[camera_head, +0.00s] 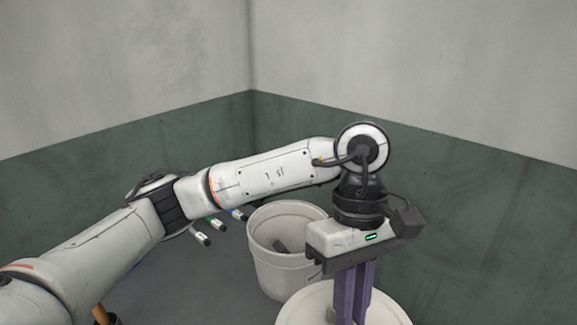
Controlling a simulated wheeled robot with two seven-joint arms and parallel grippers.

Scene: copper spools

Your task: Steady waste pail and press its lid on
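A white open pail (265,266) stands on the floor near the room corner, with a dark object (281,246) inside it. A round, pale disc-like top (300,309) shows at the bottom edge, in front of the pail; I cannot tell whether it is the lid alone or a lid on another container. My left gripper (355,303) points down over this round top, its purple fingers close together. Their tips are at or beyond the picture edge, so their grip and any contact are unclear. My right gripper is not in view.
Several small pieces with coloured bands (218,224) show below my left arm, left of the pail. An orange-brown object (101,314) is partly visible at bottom left. Grey and green walls (470,220) meet behind the pail.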

